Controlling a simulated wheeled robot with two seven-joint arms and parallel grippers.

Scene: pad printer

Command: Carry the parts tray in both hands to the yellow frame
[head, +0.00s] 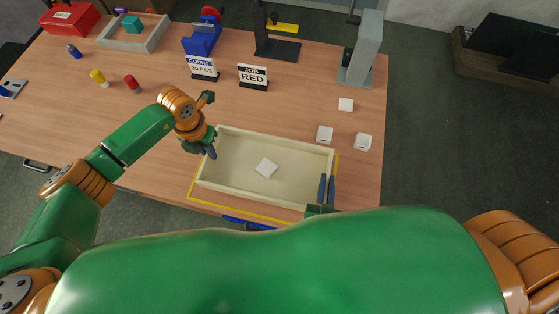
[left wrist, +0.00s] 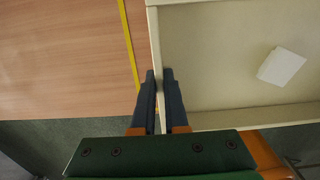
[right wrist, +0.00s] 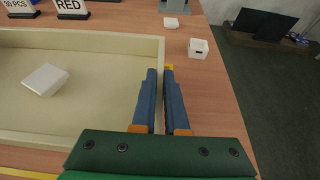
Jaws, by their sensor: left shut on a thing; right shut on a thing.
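The cream parts tray (head: 300,168) holds one white square part (head: 266,168). It is over the yellow frame (head: 230,207), whose lines show along the tray's near, left and right sides. I cannot tell whether the tray touches the table. My left gripper (head: 211,152) is shut on the tray's left wall; the left wrist view shows its fingers (left wrist: 160,76) at the wall, with a yellow line to the left. My right gripper (head: 326,187) is shut on the right wall; its fingers (right wrist: 160,76) show in the right wrist view.
White parts (head: 325,134) lie right of the tray. Behind stand the signs (head: 253,76), a blue device (head: 203,38) and a grey column (head: 362,50). The table's near edge is close to the frame.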

